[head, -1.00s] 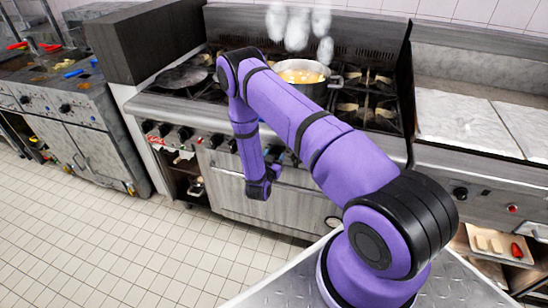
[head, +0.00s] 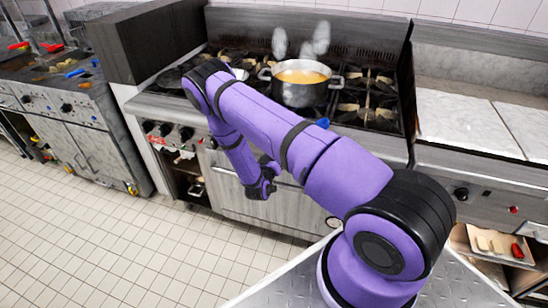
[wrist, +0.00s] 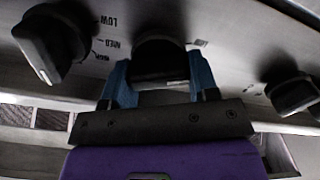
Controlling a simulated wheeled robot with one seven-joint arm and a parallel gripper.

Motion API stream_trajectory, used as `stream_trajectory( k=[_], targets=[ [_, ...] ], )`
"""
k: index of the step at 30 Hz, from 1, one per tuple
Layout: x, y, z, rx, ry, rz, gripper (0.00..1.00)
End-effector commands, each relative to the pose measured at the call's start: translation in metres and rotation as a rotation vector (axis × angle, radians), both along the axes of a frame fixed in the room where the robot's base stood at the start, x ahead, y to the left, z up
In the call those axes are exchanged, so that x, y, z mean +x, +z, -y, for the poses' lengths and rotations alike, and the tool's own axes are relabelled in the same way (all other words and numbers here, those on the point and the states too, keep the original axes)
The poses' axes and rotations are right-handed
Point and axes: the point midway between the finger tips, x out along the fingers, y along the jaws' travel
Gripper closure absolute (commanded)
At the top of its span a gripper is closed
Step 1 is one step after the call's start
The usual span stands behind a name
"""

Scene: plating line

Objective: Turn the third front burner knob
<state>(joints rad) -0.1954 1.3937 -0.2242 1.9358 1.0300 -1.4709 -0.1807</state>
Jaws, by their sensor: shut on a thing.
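In the wrist view the two blue fingers of my gripper (wrist: 159,88) stand on either side of a dark burner knob (wrist: 159,55) on the stove's front panel. My gripper is shut on this knob, which sits between a left knob (wrist: 48,45) and a right knob (wrist: 293,94). The left knob is tilted, with LOW, MED and HIGH marks to its right. In the head view my arm hides my fingers and the held knob. Several front knobs (head: 186,133) show left of my arm. I cannot tell the held knob's place in the row.
A steaming pot of orange-yellow food (head: 303,93) stands on the stove top, behind my arm. The oven door handle (head: 226,172) runs below the knobs. The tiled floor (head: 130,245) in front is clear.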

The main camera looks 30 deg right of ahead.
Motion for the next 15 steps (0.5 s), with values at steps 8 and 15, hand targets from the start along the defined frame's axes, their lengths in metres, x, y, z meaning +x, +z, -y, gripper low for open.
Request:
stream_trajectory(
  k=[8,15],
  targets=[
    [-0.0002,-0.0005,-0.0005,-0.001,0.000,-0.003,0.69],
    [-0.0001,-0.0004,-0.0004,-0.002,0.001,-0.003,0.20]
  ],
)
